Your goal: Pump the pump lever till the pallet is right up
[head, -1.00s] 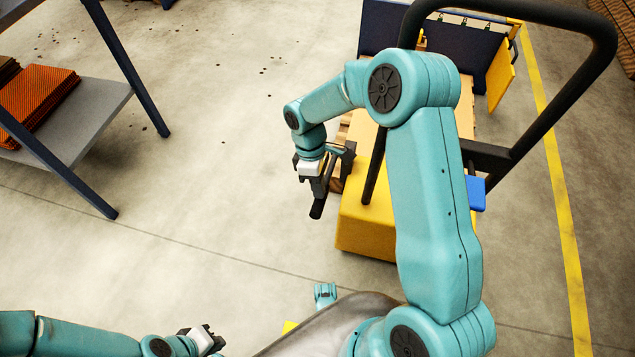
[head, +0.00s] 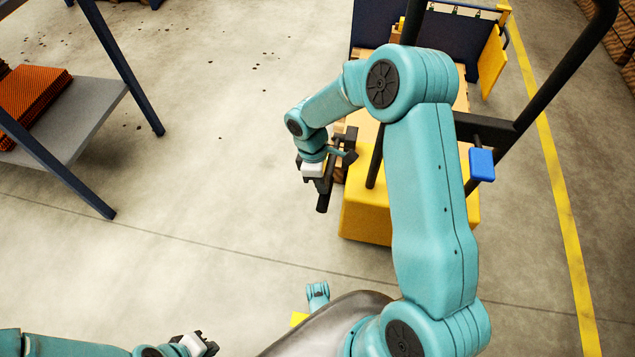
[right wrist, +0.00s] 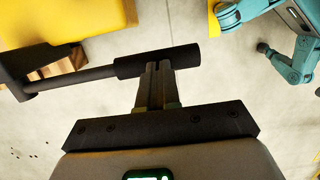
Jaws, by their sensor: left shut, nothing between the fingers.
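The pump lever (head: 323,200) is a black bar with a thick round grip, beside the yellow body (head: 366,217) of the pallet truck. In the right wrist view the lever's grip (right wrist: 188,57) lies crosswise at my fingertips. My right gripper (right wrist: 158,68) has its fingers close together, lying across the grip and seemingly touching it, not around it. In the head view my right gripper (head: 326,180) is at the lever. My left gripper (head: 208,345) is shut and empty at the bottom left. The wooden pallet (head: 462,97) is mostly hidden behind my right arm; its height is unclear.
The truck's tall black handle frame (head: 560,75) rises at the right, with a blue block (head: 482,164) beside it. A dark blue panel (head: 460,45) stands behind. A grey shelf (head: 75,125) with orange sheets is at the left. Open floor lies between shelf and truck.

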